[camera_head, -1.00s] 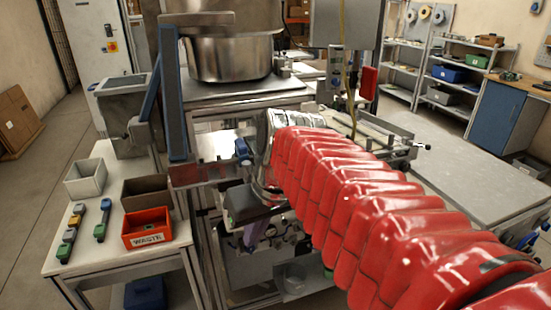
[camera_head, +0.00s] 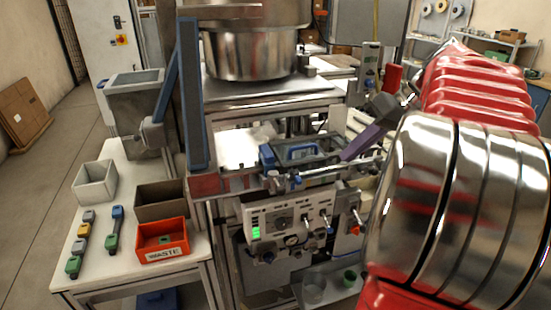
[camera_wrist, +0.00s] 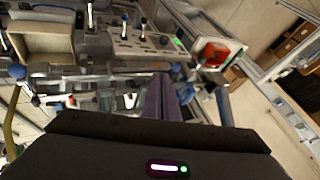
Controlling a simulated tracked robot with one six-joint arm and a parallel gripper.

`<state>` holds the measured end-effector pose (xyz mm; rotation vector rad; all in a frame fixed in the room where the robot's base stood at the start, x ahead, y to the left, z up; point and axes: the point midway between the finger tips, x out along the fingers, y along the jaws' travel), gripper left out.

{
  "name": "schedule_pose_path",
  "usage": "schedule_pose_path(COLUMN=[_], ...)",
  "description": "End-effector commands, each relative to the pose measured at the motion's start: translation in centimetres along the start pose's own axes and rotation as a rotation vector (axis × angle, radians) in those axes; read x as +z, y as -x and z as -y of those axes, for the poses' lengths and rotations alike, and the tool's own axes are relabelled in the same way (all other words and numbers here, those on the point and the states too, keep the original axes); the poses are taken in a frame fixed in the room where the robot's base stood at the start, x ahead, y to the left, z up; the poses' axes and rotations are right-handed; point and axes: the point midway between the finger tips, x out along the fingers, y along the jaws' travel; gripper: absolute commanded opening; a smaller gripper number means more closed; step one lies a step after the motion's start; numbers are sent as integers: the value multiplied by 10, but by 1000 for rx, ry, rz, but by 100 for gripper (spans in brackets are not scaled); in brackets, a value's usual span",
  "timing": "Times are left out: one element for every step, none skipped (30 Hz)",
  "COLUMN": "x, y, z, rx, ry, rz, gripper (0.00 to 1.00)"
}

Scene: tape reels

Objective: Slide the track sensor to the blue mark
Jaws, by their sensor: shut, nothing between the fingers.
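My gripper (camera_head: 347,158) is right of the middle in the head view, its purple fingers pointing down and left. The fingers are together and empty, close to the right end of a dark, blue-handled unit (camera_head: 302,152) on the machine. I cannot tell if they touch anything. The purple fingers (camera_wrist: 162,80) also show in the wrist view, pointing up the picture. Small blue knobs (camera_head: 296,181) sit along the front rail below the unit. I cannot make out for sure which part is the track sensor, nor which is the blue mark.
A control panel (camera_head: 290,222) with levers and a green light is below the rail. A blue post (camera_head: 192,95) stands left of it. A steel bowl (camera_head: 250,55) is behind. A red waste bin (camera_head: 163,240) and a grey bin (camera_head: 95,181) stand on the left table.

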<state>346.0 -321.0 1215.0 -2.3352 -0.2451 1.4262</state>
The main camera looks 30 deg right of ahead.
Motion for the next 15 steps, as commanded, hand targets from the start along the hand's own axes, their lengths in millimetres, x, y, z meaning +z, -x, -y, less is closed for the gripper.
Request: schedule_pose_path(x=[0, 1, 1, 2, 2, 2, 2, 2, 3, 3, 3, 3, 4, 4, 4], y=[6, 8, 11, 12, 13, 13, 14, 14, 14, 14, 14, 14, 15, 15, 14], z=[-8, -10, -13, -14, -15, -16, -16, -16, -16, -16, -16, -16, -17, -17, -17], rx=[-5, -8, -11, -12, -13, -13, -13, -13, -12, -12, -11, -10, -10, -10, -10], ry=[-3, 0, 1, 1, 1, 1, 1, 0, -1, -2, -3, -3, -4, -4, -5], rz=[-11, -15, -20, -22, -24, -26, -26, -26, -27, -27, -27, -28, -28, -28, -28], gripper=[0, 0, 0, 0, 0, 0, 0, 0, 0, 0, 0, 0, 0, 0, 0])
